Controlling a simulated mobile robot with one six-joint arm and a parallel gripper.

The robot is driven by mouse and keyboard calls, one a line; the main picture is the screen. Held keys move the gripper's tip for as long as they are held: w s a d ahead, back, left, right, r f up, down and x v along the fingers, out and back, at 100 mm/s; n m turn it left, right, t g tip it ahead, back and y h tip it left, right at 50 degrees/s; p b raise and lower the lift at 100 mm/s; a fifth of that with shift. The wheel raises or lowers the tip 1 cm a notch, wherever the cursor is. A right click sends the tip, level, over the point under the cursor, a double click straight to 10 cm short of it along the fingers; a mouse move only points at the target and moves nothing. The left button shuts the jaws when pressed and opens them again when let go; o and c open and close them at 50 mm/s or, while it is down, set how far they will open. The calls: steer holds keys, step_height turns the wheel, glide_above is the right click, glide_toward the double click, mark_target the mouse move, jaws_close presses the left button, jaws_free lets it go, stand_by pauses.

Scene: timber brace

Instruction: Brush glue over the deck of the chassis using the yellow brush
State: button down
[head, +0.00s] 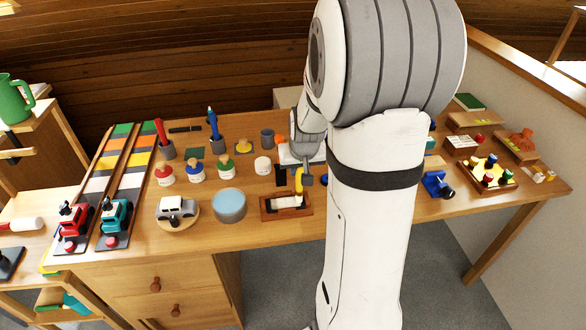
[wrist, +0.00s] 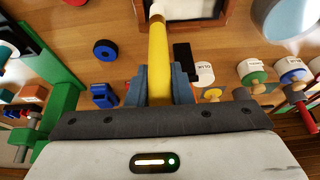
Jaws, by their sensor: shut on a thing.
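My gripper (head: 304,178) is shut on the yellow brush, whose handle (wrist: 158,62) stands between the two fingers in the wrist view. The brush also shows in the head view (head: 298,184), pointing down over a wooden tray (head: 267,211). A pale, flat-topped piece (head: 287,201), which looks like the chassis, lies in that tray; it also shows in the wrist view (wrist: 212,12). The pale brush end is close above it; I cannot tell whether they touch. A white glue pot (head: 262,166) stands behind the tray, its label readable in the wrist view (wrist: 204,74).
A round blue-topped stand (head: 229,206) and a silver car on a wooden disc (head: 177,208) are left of the tray. My arm hides the table's middle right. A blue toy part (head: 436,185) lies beyond it.

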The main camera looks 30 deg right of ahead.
steer(key=shift+r+p, duration=1.95)
steer(key=shift+r, duration=1.2)
steer(key=shift+r+p, duration=0.9)
steer(key=shift+r, duration=0.5)
steer(key=shift+f, duration=0.2)
step_height(320, 180, down, 7)
steer(key=b, duration=0.6)
steer(key=shift+f+b, duration=0.95)
steer(key=shift+b, duration=0.05)
steer(key=shift+a, duration=0.15)
